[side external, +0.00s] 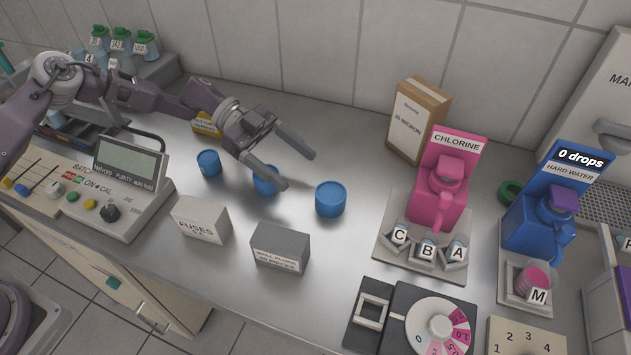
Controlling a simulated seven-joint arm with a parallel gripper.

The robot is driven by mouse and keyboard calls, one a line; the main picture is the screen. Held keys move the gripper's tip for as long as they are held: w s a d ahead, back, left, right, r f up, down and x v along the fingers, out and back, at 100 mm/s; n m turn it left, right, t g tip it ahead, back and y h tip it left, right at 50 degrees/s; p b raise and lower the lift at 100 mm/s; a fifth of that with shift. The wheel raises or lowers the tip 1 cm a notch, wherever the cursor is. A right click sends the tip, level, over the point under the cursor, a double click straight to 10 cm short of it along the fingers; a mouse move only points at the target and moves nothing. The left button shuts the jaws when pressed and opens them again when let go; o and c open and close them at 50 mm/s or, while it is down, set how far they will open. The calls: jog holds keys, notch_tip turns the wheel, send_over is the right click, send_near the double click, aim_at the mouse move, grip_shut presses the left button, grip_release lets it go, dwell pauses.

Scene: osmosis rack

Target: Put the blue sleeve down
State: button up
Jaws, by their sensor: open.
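Three blue cylinders of differing size stand upright on the grey metal bench: a small one (208,163) at the left, a middle one (266,186) and the widest one (330,200) at the right. I cannot tell which is called the sleeve. My gripper (298,170) is open, with its two long fingers spread and pointing right and down. The near finger passes in front of the middle cylinder and hides part of it. The widest cylinder is just beyond the fingertips, apart from them. Nothing shows between the fingers.
A white fuse box (202,222) and a grey box (280,248) stand in front of the cylinders. A pink chlorine dispenser (440,185), a blue hard water dispenser (545,215) and a cardboard box (417,120) stand to the right. A control panel (115,205) is at the left.

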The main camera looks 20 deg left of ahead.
jog(key=shift+v, duration=1.1)
jog(key=shift+s+r, duration=0.2)
jog(key=shift+r, duration=0.15)
jog(key=s+a+r+n+t+y, duration=0.2)
jog(key=s+a+r+n+y, duration=0.3)
jog(key=s+r, duration=0.35)
jog(key=s+a+r+n+t+y, duration=0.1)
jog(key=s+a+r+n+y, duration=0.4)
jog(key=s+r, duration=0.35)
jog(key=s+a+r+n+t+y, duration=0.1)
jog(key=s+a+r+n+t, duration=0.1)
jog(key=s+n, duration=0.3)
jog(key=s+a+r+n+t+y, duration=0.2)
jog(key=s+a+n+t, duration=0.1)
jog(key=s, duration=0.7)
jog(key=shift+a+n, duration=0.55)
jog(key=shift+n, duration=0.55)
jog(key=shift+r, duration=0.1)
dwell(2.2)
